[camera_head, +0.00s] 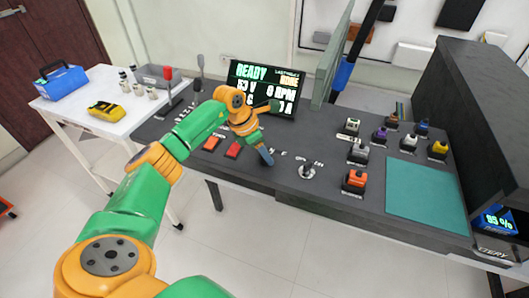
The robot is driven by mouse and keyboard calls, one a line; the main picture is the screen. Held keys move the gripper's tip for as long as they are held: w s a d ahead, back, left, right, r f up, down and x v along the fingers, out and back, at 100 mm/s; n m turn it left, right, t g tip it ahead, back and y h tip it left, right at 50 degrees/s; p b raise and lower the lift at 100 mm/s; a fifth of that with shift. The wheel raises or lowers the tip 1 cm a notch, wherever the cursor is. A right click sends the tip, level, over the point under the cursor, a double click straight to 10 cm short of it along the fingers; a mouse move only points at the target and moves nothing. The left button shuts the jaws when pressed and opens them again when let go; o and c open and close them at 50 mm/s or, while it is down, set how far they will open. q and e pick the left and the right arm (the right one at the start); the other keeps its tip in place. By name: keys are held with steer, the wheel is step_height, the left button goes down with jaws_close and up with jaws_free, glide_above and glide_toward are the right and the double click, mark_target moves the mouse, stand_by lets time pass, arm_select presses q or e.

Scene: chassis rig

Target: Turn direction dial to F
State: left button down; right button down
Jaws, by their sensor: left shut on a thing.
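My left arm reaches in from the lower left over a dark console. My left gripper (266,157) points down at the console top, just right of the red buttons. It is shut on a small control there, which I take to be the direction dial; the fingers and wrist hide it, so its setting cannot be read. Small white lettering shows just right of the fingertips. Another round knob (307,171) with markings around it stands apart to the right. My right gripper is not in view.
A lit screen (264,88) reading READY stands behind my wrist. Two red buttons (233,150) lie left of the gripper. An orange-topped block (355,181), several coloured connectors and a teal mat (427,195) are on the right. A white table (105,125) stands left.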

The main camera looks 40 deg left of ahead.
arm_select(q)
steer(key=shift+c, duration=1.8)
jaws_free()
steer(key=v, duration=0.7)
steer(key=shift+b, duration=0.4)
